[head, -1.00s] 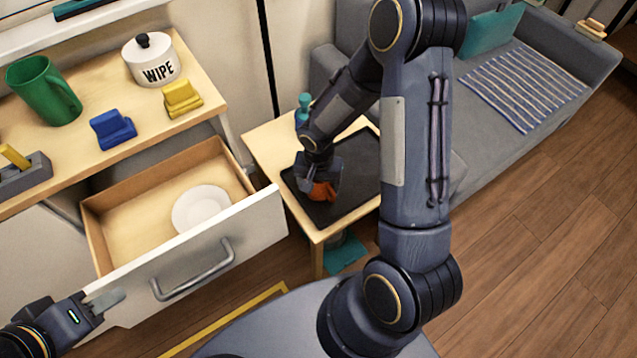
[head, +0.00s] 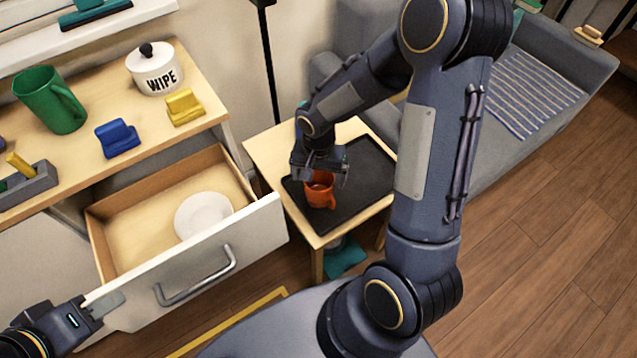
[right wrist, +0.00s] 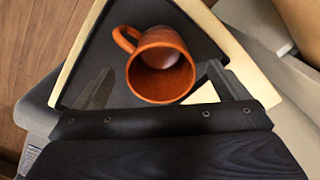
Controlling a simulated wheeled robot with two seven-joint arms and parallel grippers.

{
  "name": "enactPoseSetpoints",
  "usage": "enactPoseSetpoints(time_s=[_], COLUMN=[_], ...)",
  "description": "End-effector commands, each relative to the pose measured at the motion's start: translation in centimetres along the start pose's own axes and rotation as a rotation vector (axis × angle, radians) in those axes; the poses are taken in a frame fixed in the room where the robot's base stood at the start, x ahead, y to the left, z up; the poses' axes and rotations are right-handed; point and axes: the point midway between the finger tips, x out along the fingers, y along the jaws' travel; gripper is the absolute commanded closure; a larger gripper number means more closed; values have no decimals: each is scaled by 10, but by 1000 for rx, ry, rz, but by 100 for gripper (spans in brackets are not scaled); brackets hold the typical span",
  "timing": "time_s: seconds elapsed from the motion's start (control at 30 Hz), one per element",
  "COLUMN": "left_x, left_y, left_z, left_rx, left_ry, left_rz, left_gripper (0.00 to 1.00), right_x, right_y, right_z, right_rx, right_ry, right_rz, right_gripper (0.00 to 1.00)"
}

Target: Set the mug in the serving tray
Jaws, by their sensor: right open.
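The orange mug (head: 321,193) stands on the black serving tray (head: 362,172), near the tray's front left edge. It looks upright in the head view. In the right wrist view the mug (right wrist: 160,72) shows its open mouth, with its handle to the upper left. My right gripper (head: 325,172) is open just above and behind the mug. In the right wrist view its fingers (right wrist: 160,85) stand apart on either side of the mug, with visible gaps. My left gripper (head: 104,304) is at the open drawer's front left corner; its jaw opening is unclear.
The tray lies on a small wooden table (head: 262,150) beside the grey sofa (head: 560,60). An open drawer (head: 130,235) holds a white plate (head: 203,215). A green mug (head: 50,101), a WIPE jar (head: 156,72) and blue and yellow holders stand on the cabinet.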

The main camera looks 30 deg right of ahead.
Motion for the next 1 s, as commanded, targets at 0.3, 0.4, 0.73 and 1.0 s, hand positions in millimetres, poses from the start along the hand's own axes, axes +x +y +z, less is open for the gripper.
enactPoseSetpoints(time_s=[0.3, 0.4, 0.73, 1.0], left_x=[-7, -8, -7, -7], left_y=[3, 3, 3, 3], left_z=[-4, -4, -4, -4], left_rx=[0, 0, 0, 0], left_ry=[0, 0, 0, 0], left_rz=[0, 0, 0, 0], left_gripper=[64, 64, 64, 64], right_x=[-45, -59, -160, -196], right_y=[0, 4, 51, 77], right_z=[0, 2, 62, 126], right_rx=[-1, -13, -232, -464], right_ry=[1, 6, 101, 259], right_rz=[-3, -23, -283, -469], right_gripper=[6, 6, 6, 6])
